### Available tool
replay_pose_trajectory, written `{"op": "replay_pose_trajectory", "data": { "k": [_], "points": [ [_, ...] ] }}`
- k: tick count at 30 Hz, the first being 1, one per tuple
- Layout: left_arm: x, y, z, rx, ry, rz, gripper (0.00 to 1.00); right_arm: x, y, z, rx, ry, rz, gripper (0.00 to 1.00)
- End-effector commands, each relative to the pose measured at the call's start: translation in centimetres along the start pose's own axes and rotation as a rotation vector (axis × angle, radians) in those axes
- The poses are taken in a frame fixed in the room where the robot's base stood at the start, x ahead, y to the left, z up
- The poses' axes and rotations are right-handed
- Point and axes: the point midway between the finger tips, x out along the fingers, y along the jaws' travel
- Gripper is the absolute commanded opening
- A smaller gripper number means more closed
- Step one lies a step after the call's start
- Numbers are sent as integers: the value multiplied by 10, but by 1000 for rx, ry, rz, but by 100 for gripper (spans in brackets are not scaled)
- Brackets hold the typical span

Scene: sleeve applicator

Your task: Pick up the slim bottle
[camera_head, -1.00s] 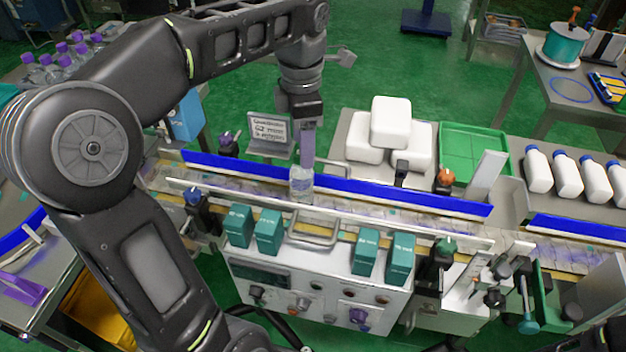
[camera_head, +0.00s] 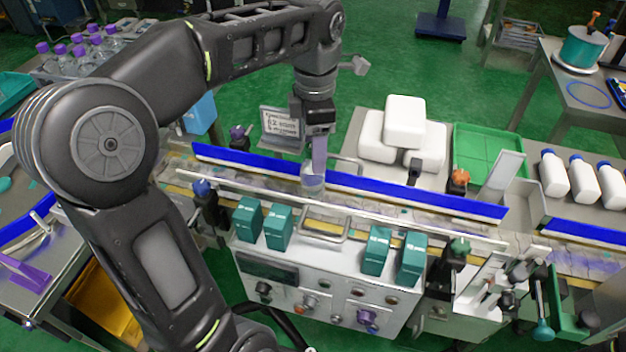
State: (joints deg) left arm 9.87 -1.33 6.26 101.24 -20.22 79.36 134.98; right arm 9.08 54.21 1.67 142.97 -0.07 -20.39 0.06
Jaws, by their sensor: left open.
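A small clear bottle (camera_head: 312,184) stands on the conveyor, between the blue rail and the silver rail; I take it to be the slim bottle. My left gripper (camera_head: 318,168) points straight down over it. Its purple-grey finger overlaps the bottle's upper part in this view. It is open, and its second finger is hidden behind the near one. I cannot tell whether the fingers touch the bottle. My right gripper is not in view.
Blue guide rails (camera_head: 420,194) and a silver rail (camera_head: 400,218) border the belt. Teal boxes (camera_head: 278,228) stand on the near side. White containers (camera_head: 405,122) and a green tray (camera_head: 487,150) lie behind. A sign (camera_head: 280,127) stands close behind the gripper, to the left.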

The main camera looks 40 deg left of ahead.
Motion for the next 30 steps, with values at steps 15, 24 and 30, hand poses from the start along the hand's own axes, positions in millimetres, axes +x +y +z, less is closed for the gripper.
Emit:
{"op": "replay_pose_trajectory", "data": {
  "k": [15, 24, 30],
  "points": [
    [50, 2, -3, 0, 1, 0, 58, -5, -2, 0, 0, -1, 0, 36],
    [50, 2, -3, 0, 1, -1, 58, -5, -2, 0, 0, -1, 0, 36],
    [50, 2, -3, 0, 1, -1, 58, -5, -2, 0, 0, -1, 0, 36]
  ]
}}
